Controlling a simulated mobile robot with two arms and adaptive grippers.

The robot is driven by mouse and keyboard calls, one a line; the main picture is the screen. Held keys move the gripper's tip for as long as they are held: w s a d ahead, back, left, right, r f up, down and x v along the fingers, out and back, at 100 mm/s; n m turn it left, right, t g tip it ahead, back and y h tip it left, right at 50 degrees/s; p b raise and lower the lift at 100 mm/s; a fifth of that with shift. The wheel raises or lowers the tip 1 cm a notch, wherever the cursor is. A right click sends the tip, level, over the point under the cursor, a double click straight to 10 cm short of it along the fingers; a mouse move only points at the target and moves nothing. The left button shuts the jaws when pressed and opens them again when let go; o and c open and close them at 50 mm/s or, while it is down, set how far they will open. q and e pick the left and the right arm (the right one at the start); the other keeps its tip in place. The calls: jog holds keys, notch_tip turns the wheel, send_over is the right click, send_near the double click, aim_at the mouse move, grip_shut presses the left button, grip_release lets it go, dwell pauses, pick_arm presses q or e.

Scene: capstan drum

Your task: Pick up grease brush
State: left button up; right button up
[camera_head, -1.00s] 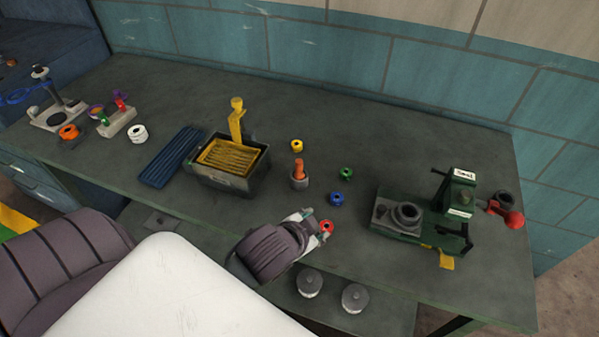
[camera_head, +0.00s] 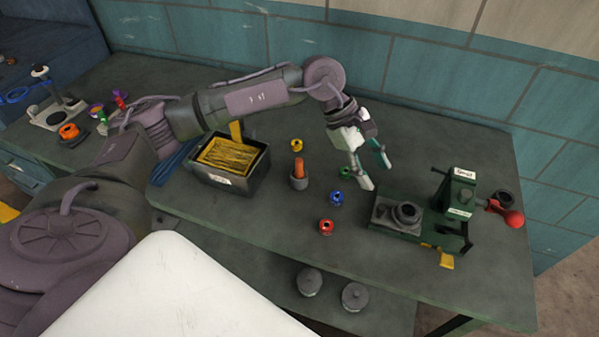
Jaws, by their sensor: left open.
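An orange handle (camera_head: 298,167), which looks like the grease brush, stands upright in a small grey pot (camera_head: 299,183) near the middle of the bench. Its lower end is hidden in the pot. My left gripper (camera_head: 376,172) is open and empty, to the right of the brush and clearly apart from it. Its fingers point down and to the right, over the bench between the brush and the green capstan fixture (camera_head: 401,213). My right gripper is not in view.
A dark box with yellow contents (camera_head: 259,169) stands left. A red-knobbed crank (camera_head: 513,219) is at the right. The bench front (camera_head: 270,225) is clear.

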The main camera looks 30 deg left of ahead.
pick_arm(q)
jog(key=w+a+y, duration=0.2)
jog(key=a+y, duration=0.1)
jog(key=a, duration=0.5)
notch_tip(320, 180, up, 2)
jog(key=y, duration=0.4)
send_over(299, 160)
jog(key=shift+m+g, duration=0.3)
notch_tip(299, 160, down, 8)
jog(key=shift+s+r+p, duration=0.1)
jog(key=shift+r+p, duration=0.15)
jog(key=shift+p, duration=0.8)
notch_tip(299, 160, down, 5)
jog(key=p, duration=0.2)
jog(key=shift+r+p, duration=0.2)
jog(key=shift+p, duration=0.1)
jog(key=shift+f, duration=0.6)
grip_shut()
